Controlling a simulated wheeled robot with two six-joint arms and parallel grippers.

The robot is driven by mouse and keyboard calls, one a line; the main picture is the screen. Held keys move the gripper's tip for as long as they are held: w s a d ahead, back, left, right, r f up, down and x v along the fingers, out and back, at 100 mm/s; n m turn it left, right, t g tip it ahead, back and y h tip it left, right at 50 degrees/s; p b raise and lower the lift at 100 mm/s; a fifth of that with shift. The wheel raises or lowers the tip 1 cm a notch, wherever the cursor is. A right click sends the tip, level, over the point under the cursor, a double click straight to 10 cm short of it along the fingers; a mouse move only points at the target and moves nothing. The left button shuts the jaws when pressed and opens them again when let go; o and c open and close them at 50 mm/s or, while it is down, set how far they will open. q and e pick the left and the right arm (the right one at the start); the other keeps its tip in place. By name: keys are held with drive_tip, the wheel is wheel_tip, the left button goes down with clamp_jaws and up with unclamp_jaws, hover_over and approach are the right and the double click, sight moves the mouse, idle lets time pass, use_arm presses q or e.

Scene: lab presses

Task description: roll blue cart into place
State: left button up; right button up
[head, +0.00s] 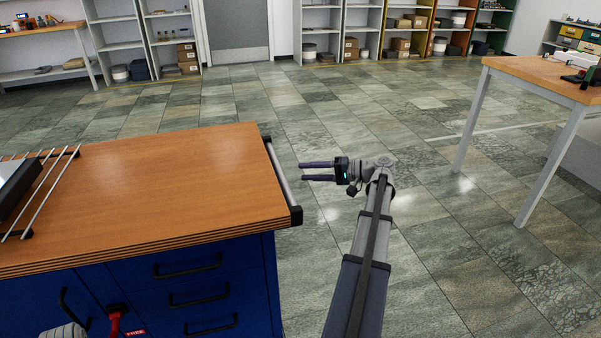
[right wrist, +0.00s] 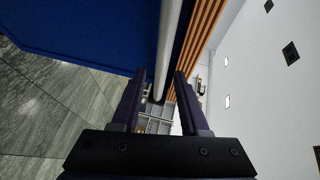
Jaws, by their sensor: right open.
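The blue cart (head: 250,290) with a wooden top (head: 180,190) stands at the left in the head view. A grey handle bar (head: 281,172) with black end brackets runs along its right end. My right gripper (head: 301,171) is open and empty just right of the bar, fingers pointing at it. In the right wrist view, the bar (right wrist: 170,40) shows between the open fingers (right wrist: 160,80), with the blue cart side (right wrist: 90,35) at the left. No contact with the bar is visible. My left gripper is not in view.
A rack with metal rods (head: 40,195) lies on the cart top. A red lever-like part (head: 115,322) shows low on its front. A wooden table (head: 545,78) stands at the right. Shelves (head: 320,35) line the back wall. The tiled floor (head: 440,230) between cart and table is clear.

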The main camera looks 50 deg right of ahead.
sight(281, 174)
drive_tip(key=w+a+m+h, duration=0.1)
drive_tip(key=w, duration=0.1)
drive_tip(key=w+a+m+t+h+b, duration=0.1)
drive_tip(key=w+a+h, duration=0.1)
drive_tip(key=w+a+f+m+t+h, duration=0.1)
drive_tip(key=w+a, duration=0.1)
drive_tip(key=w, duration=0.1)
drive_tip(key=shift+w+a+b, duration=0.1)
drive_tip(key=shift+a+b, duration=0.05)
drive_tip(key=shift+b, duration=0.15)
idle(0.4)
clamp_jaws()
idle(1.3)
